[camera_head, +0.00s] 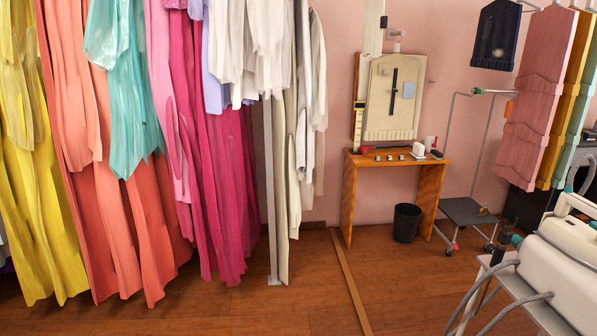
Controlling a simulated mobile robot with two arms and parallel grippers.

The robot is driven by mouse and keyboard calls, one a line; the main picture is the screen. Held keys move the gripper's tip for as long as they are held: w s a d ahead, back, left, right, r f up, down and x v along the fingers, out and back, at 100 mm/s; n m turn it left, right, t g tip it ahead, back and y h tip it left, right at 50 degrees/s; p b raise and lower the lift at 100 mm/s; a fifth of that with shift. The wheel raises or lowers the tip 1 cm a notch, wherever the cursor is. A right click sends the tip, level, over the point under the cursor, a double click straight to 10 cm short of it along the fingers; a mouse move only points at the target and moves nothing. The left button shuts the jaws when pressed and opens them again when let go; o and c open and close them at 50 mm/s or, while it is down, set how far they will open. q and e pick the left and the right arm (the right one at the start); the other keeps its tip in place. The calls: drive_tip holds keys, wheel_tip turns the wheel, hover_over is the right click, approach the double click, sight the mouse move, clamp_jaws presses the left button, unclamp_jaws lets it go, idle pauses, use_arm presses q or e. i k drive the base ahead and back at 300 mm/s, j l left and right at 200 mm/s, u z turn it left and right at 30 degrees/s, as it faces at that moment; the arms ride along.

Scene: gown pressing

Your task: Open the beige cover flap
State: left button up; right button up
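A beige panel (380,115) that looks like the cover flap stands upright against the pink wall, above a small wooden table. It has a dark vertical bar (393,83) near its middle and a small light-blue patch (408,90) to the right of the bar. The panel appears closed against its backing, though from this distance I cannot be certain. Neither of my grippers shows in this view.
The wooden table (396,159) bears several small items. A black bin (406,222) stands beneath it, and a wheeled trolley (467,212) to its right. Hanging gowns (210,170) fill the left; pressing equipment (560,265) fills the lower right. The wooden floor (310,300) between is clear.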

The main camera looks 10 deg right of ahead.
sight(383, 69)
drive_tip(key=i+z, duration=0.2)
drive_tip(key=i, duration=0.35)
drive_tip(key=i+z, duration=0.15)
drive_tip(key=i, duration=0.4)
drive_tip(key=i+j+z, duration=0.2)
drive_tip(key=i, duration=0.35)
drive_tip(key=i+j+z, duration=0.2)
drive_tip(key=i, duration=0.35)
drive_tip(key=i+l+z, duration=0.35)
drive_tip(key=i, duration=0.25)
drive_tip(key=i+z, duration=0.4)
drive_tip(key=i, duration=0.25)
drive_tip(key=i+j+z, duration=0.15)
drive_tip(key=i+z, duration=0.2)
drive_tip(key=i, duration=0.25)
drive_tip(key=i+j+z, duration=0.4)
drive_tip(key=i, duration=0.2)
drive_tip(key=i+l+u, duration=0.15)
drive_tip(key=i+u, duration=0.15)
drive_tip(key=i, duration=0.2)
drive_tip(key=i+l+u, duration=0.3)
drive_tip(key=i, duration=0.15)
drive_tip(key=i+l+u, duration=0.3)
drive_tip(key=i, duration=0.15)
